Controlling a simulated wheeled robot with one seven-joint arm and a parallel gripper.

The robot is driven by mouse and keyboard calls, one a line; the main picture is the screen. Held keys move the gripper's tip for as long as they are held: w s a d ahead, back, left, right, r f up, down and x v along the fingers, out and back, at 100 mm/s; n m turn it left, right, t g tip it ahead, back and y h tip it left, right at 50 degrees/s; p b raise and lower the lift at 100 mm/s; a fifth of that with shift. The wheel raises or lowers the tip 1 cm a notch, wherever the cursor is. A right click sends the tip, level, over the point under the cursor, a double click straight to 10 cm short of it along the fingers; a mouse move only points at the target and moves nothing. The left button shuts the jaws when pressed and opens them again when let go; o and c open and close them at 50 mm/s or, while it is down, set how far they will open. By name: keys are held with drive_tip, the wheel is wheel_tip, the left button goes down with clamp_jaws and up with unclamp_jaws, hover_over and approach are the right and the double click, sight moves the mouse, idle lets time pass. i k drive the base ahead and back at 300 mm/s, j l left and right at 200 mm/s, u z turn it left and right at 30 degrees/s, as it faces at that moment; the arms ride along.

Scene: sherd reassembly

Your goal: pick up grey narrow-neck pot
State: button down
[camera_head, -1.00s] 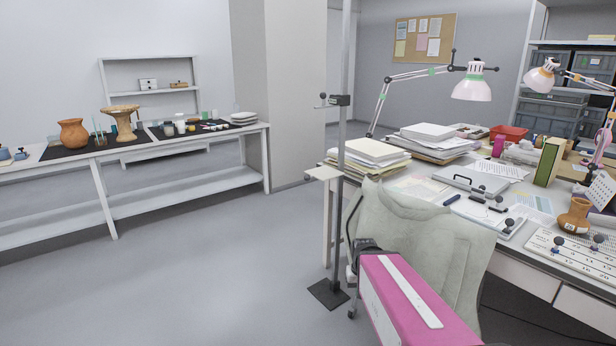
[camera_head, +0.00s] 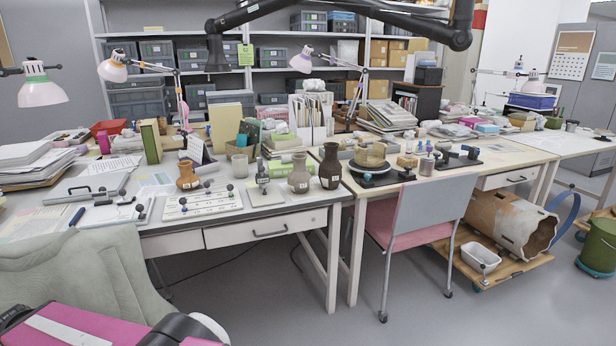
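A grey narrow-neck pot (camera_head: 299,173) stands upright on the near edge of the white worktable (camera_head: 262,216), with a small white label on its front. A darker, near-black narrow-neck pot (camera_head: 330,166) stands close to its right. An orange-brown pot (camera_head: 187,176) stands further left on the same table. My gripper is not in view.
A board with knobs (camera_head: 203,203) lies left of the grey pot. A grey-backed chair (camera_head: 428,218) stands at the right-hand table. A coat-draped chair (camera_head: 80,270) and a pink object (camera_head: 120,326) fill the lower left. A black jointed arm (camera_head: 400,22) hangs overhead.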

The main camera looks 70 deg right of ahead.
sight(299, 181)
drive_tip(key=l+z, duration=0.1)
drive_tip(key=z, duration=2.6)
drive_tip(key=k, duration=0.1)
